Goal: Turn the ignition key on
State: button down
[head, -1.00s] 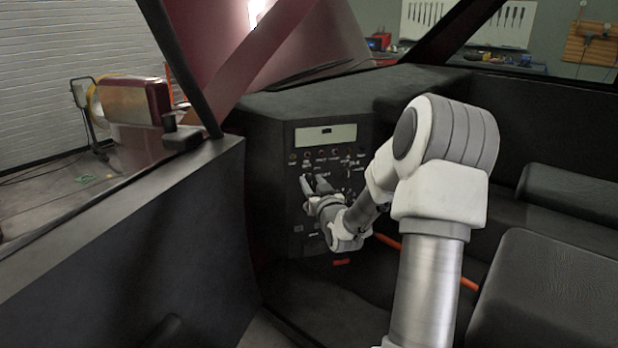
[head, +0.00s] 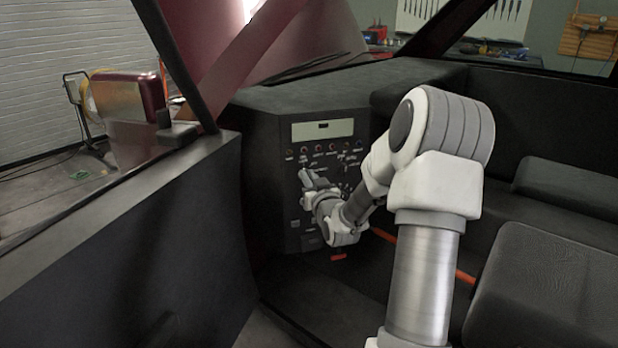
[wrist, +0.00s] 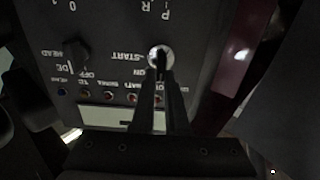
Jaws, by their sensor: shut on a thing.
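The dark control panel (head: 297,212) of the vehicle stands ahead in the head view. My gripper (head: 307,177) is at the panel's face, below its row of small coloured buttons. In the wrist view, where the lettering is upside down, the round silver ignition switch (wrist: 154,52) sits beside the "START" and "ON" labels. A dark ignition key (wrist: 160,58) shows at its centre. My gripper's fingers (wrist: 160,76) come together at the key and are shut on it. The fingertips partly hide the key, so its exact angle is hard to tell.
A black knob (wrist: 77,50) marked 0 and 1 is near the switch. The door (head: 120,240) lies left of my arm and the padded seat (head: 550,290) lies right. A pale display strip (head: 322,130) is above the buttons.

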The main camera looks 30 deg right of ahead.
jog(key=shift+m, duration=0.3)
jog(key=shift+s+d+f+m, duration=0.1)
jog(key=shift+d+m, duration=0.05)
jog(key=shift+m, duration=1.2)
jog(key=shift+w+d+f+m, duration=0.1)
jog(key=shift+d+m, duration=0.1)
jog(key=shift+m, duration=1.1)
jog(key=shift+s+d+m, duration=0.1)
jog(key=shift+d+m, duration=0.05)
jog(key=shift+m, duration=1.2)
jog(key=c, duration=0.9)
grip_release()
